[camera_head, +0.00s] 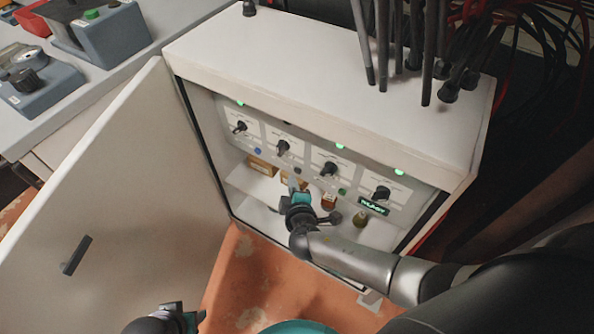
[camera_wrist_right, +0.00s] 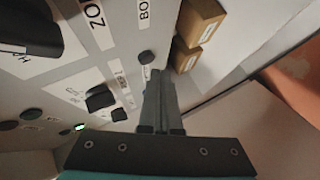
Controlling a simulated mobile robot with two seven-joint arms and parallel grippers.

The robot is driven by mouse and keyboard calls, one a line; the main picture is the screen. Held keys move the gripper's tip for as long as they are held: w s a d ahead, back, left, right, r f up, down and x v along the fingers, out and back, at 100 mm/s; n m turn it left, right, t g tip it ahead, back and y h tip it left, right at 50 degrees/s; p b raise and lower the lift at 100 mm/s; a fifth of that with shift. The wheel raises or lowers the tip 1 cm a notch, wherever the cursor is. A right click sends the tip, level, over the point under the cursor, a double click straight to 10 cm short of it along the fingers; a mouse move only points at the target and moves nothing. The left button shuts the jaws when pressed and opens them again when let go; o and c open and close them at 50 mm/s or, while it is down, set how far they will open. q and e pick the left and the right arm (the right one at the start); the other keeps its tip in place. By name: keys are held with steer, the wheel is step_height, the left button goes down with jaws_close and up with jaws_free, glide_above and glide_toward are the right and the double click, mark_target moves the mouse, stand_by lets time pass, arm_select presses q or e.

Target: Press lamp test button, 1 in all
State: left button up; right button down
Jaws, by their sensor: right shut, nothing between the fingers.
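The open white cabinet (camera_head: 330,75) has a grey control panel (camera_head: 308,140) with several black knobs, lit green lamps and small buttons. My right gripper (camera_head: 291,183) is in front of the panel's lower part, fingers shut and empty, pointing into the cabinet. In the right wrist view the closed fingertips (camera_wrist_right: 157,72) are close to a small round dark button (camera_wrist_right: 147,57); I cannot tell whether they touch it. Labels are too small or cut off to tell which is the lamp test. My left gripper (camera_head: 188,318) is at the bottom edge, partly cut off.
The cabinet door (camera_head: 120,185) stands open at the left. Small brown boxes (camera_wrist_right: 200,22) sit on the shelf below the panel. Dark rods (camera_head: 430,50) and cables are at the upper right. A bench (camera_head: 85,95) with grey devices is at the upper left.

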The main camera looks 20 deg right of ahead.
arm_select(q)
steer(key=shift+s+f, duration=0.2)
steer(key=shift+s, duration=0.1)
stand_by(1.4)
steer(key=shift+f, duration=0.15)
arm_select(e)
steer(key=shift+w+d, duration=0.25)
steer(key=shift+d, duration=0.05)
arm_select(q)
steer(key=shift+a, duration=0.1)
arm_select(e)
steer(key=shift+w+d, duration=0.25)
steer(key=shift+d, duration=0.05)
stand_by(0.8)
arm_select(q)
steer(key=shift+f, duration=0.1)
arm_select(e)
steer(key=shift+s, duration=0.1)
steer(key=shift+s+a, duration=0.4)
steer(key=shift+a, duration=0.2)
arm_select(q)
steer(key=shift+b, duration=0.3)
arm_select(e)
steer(key=shift+s+a, duration=0.1)
